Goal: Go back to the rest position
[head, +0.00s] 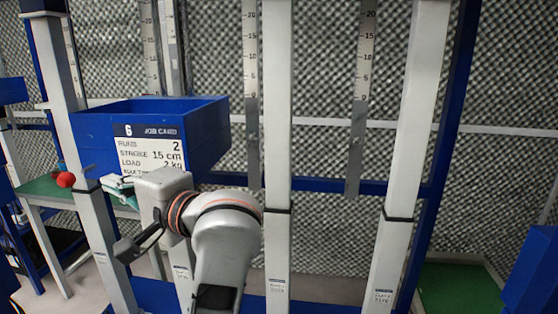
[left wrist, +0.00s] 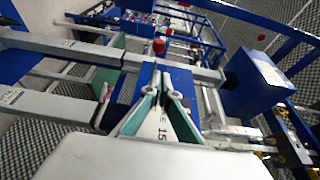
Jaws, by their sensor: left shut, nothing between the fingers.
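My left gripper (head: 116,185) is in front of the grey posts, just below the blue box with the job card, its fingers pointing left. In the left wrist view its teal-lined fingers (left wrist: 159,76) come together at the tips, shut with nothing between them. A white strip marked 15 shows behind the fingers there. My left arm's wrist, with an orange ring, shows at the bottom middle of the head view. My right gripper is in neither view.
The blue box (head: 205,135) with its job card (head: 150,150) is right above my left gripper. A red knob (head: 66,180) is to its left. Upright grey posts (head: 277,120) and (head: 408,130) stand to its right, with hanging scales (head: 360,110). Foam walls are behind.

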